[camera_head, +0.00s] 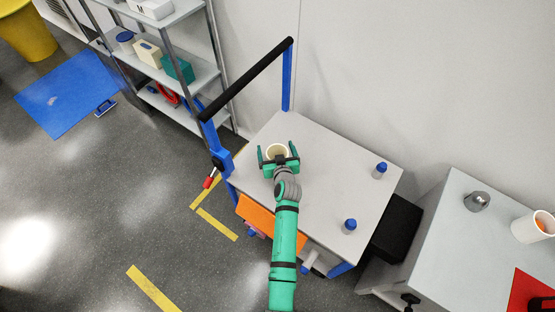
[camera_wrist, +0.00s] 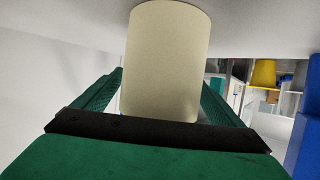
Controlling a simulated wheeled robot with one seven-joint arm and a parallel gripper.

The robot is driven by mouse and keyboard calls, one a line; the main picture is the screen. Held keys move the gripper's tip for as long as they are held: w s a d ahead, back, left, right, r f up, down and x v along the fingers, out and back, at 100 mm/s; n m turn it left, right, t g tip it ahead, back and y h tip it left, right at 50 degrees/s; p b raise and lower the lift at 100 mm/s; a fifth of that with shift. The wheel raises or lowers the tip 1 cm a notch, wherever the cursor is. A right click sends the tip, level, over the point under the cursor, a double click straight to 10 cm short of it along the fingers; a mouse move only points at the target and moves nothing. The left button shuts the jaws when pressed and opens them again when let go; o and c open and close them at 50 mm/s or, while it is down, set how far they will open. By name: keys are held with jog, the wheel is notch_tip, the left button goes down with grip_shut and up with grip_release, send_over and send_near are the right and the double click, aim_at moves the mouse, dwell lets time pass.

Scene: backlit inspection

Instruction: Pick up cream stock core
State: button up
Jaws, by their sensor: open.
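The cream stock core (camera_head: 277,151) is a short, hollow cream cylinder standing on the grey top of a blue-framed cart (camera_head: 325,165). It fills the middle of the wrist view (camera_wrist: 165,60), where the black palm bar covers its near end. My green gripper (camera_head: 278,152) is open, with one finger on each side of the core. In the wrist view the fingers (camera_wrist: 162,95) show a small gap beside the core at left; at right I cannot tell whether it touches.
Two blue-capped bottles (camera_head: 381,170) (camera_head: 350,226) stand on the cart's right side. A blue post with a black handle bar (camera_head: 247,78) borders the cart's left. A grey bench (camera_head: 440,245) at right holds a metal part (camera_head: 477,201) and a white cup (camera_head: 534,227). The cart top's middle is clear.

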jog(key=shift+w, duration=0.15)
jog(key=c, duration=1.2)
jog(key=shift+a+r, duration=0.1)
jog(key=shift+c, duration=0.2)
